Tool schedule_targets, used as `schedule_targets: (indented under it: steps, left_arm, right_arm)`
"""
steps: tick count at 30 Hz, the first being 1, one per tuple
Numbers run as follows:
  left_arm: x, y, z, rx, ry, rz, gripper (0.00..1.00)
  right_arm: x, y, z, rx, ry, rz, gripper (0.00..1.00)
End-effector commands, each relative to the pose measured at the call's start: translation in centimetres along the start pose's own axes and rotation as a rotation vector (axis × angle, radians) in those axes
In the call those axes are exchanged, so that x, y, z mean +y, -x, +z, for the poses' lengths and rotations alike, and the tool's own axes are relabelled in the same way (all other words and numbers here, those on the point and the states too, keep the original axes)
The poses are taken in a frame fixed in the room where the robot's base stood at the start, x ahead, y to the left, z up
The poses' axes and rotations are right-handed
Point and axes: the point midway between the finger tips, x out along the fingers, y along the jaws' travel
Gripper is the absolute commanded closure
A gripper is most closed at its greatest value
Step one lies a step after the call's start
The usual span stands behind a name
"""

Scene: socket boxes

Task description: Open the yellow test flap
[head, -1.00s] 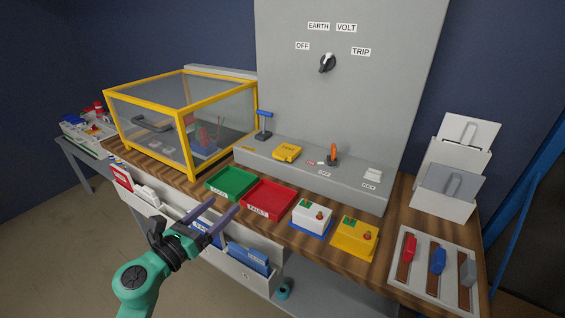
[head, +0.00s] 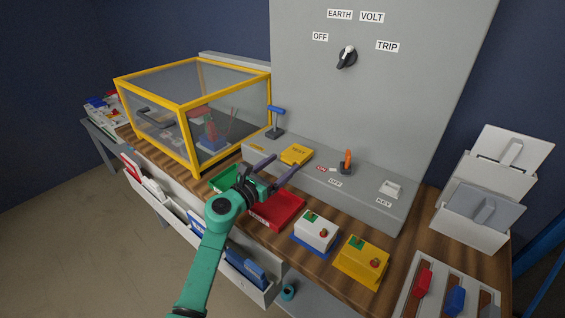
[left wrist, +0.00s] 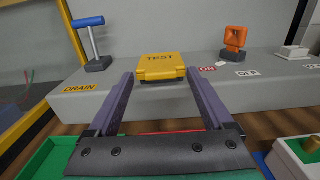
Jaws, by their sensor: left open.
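The yellow test flap (head: 296,154) is a small box-like cover marked TEST on the grey panel ledge. It lies closed, between the blue-handled drain lever and the orange switch. In the left wrist view the flap (left wrist: 161,67) is straight ahead, beyond and between the fingertips. My left gripper (head: 269,167) is open and empty, just in front of the ledge and above the green and red trays. Its two purple fingers also show in the left wrist view (left wrist: 158,88), apart from the flap as far as I can tell. My right gripper is not in view.
The blue-handled drain lever (head: 276,118) stands left of the flap, and the orange on/off switch (head: 346,162) right of it. The yellow-framed clear case (head: 190,105) is close on the left. The red tray (head: 284,215) and white button box (head: 315,233) are below and right.

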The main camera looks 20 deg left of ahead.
Motion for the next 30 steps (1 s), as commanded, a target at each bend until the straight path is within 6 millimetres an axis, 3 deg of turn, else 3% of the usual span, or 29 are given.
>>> schedule_targets:
  steps: [9, 10, 15, 16, 17, 25, 30]
  left_arm:
    - [-0.1, -0.9, 0.0, 0.001, 0.0, -0.001, 0.15]
    - [-0.1, -0.9, 0.0, 0.001, 0.0, -0.001, 0.19]
    - [0.0, -0.8, 0.0, 0.001, 0.001, -0.001, 0.84]
    - [0.0, -0.8, 0.0, 0.001, 0.001, -0.001, 0.95]
    - [0.0, -0.8, 0.0, 0.001, 0.001, -0.001, 1.0]
    - [0.1, -0.8, 0.2, 0.007, 0.0, -0.001, 1.0]
    - [0.5, -0.6, 1.1, 0.043, -0.001, -0.001, 1.0]
  right_arm:
    - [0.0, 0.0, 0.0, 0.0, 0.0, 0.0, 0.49]
    - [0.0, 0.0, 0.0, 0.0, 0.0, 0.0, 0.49]
    - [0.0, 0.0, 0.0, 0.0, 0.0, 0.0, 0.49]
    - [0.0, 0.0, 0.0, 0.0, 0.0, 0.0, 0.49]
    - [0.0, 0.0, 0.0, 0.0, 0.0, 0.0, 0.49]
    - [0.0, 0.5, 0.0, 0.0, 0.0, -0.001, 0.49]
    - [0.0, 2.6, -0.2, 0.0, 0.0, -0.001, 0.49]
